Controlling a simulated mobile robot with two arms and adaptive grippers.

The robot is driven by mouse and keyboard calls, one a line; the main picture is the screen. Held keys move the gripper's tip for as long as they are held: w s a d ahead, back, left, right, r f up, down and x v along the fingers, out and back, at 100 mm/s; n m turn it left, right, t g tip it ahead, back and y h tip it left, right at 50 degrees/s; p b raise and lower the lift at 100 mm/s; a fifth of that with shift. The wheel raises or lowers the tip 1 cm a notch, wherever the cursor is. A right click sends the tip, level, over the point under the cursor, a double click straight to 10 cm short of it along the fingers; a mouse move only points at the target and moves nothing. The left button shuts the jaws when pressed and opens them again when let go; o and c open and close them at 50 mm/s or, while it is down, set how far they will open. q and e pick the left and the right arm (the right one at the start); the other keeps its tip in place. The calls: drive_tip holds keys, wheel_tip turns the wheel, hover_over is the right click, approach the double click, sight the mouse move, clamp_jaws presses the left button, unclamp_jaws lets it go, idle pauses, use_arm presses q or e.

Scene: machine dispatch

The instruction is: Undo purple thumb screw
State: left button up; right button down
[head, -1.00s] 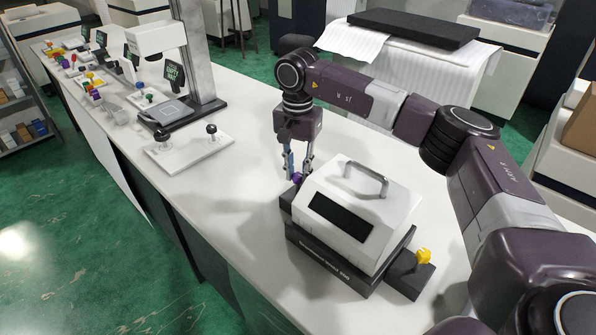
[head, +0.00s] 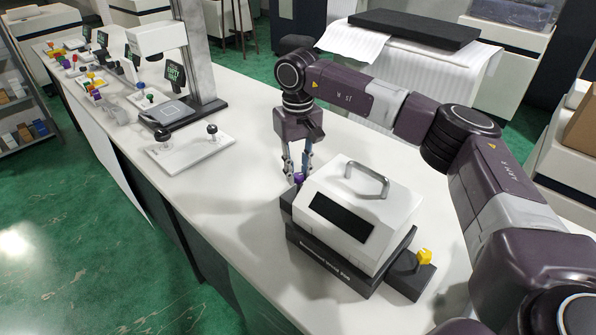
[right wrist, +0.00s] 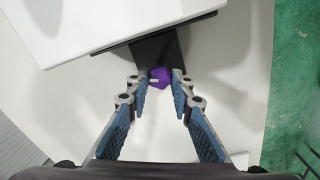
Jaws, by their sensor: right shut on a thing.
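The purple thumb screw (right wrist: 160,77) sits on the dark base tab (right wrist: 157,48) at the far left end of the white machine. It also shows in the head view (head: 298,178), partly hidden by the fingers. My right gripper (head: 298,176) comes down over it from above. In the right wrist view my right gripper (right wrist: 159,80) has its blue-padded fingers on both sides of the screw, shut on it. The white machine with a handle (head: 362,208) stands on its dark base (head: 330,266). A yellow thumb screw (head: 424,256) stands on the opposite tab. My left gripper is not in view.
A white plate with two black knobs (head: 190,153) lies on the bench to the left. Behind it is a stand with a grey column (head: 200,55). Several small coloured parts lie at the far end. The bench (head: 235,200) left of the machine is clear.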

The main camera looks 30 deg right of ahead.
sight(298, 174)
drive_tip(key=shift+w+r+n, duration=0.2)
drive_tip(key=shift+n, duration=0.4)
drive_tip(key=c, duration=2)
unclamp_jaws()
drive_tip(key=o, duration=0.3)
drive_tip(key=shift+s+f, duration=0.1)
drive_tip(key=shift+f, duration=0.05)
wheel_tip(298, 174, up, 12)
drive_tip(key=shift+r, duration=0.1)
